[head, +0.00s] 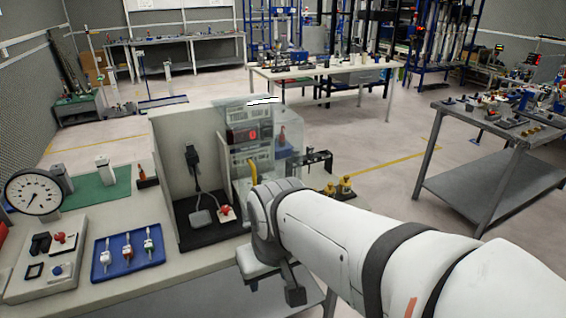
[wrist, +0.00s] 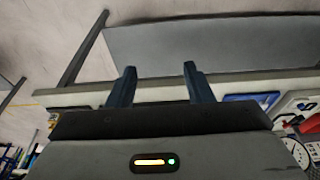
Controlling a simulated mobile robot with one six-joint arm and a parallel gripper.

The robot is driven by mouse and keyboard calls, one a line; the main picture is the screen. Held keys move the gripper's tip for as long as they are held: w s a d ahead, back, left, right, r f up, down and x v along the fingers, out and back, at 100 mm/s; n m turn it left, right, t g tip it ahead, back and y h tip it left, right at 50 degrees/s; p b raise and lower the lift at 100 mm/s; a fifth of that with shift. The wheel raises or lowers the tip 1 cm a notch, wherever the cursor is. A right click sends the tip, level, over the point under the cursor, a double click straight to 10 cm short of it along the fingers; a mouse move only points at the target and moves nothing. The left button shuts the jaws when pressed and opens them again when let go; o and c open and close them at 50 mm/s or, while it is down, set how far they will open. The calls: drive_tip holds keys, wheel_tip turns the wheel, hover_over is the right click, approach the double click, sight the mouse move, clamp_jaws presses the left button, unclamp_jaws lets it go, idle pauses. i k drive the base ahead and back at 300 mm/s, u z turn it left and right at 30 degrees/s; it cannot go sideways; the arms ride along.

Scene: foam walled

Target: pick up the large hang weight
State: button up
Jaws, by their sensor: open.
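In the head view my arm hides part of the bench.
The bench (head: 100,205) carries a dial gauge (head: 34,192), a blue tray (head: 128,250) with several small items, a walled bay with a black mat (head: 205,218), a clear-walled box with a red display (head: 250,134), and a black rack (head: 308,160) near the weights.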

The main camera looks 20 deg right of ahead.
sight(345, 185)
drive_tip(key=u, duration=2.6)
drive_tip(key=k, duration=1.55)
drive_tip(key=z, duration=2.35)
drive_tip(key=i, duration=0.25)
drive_tip(key=z, duration=0.2)
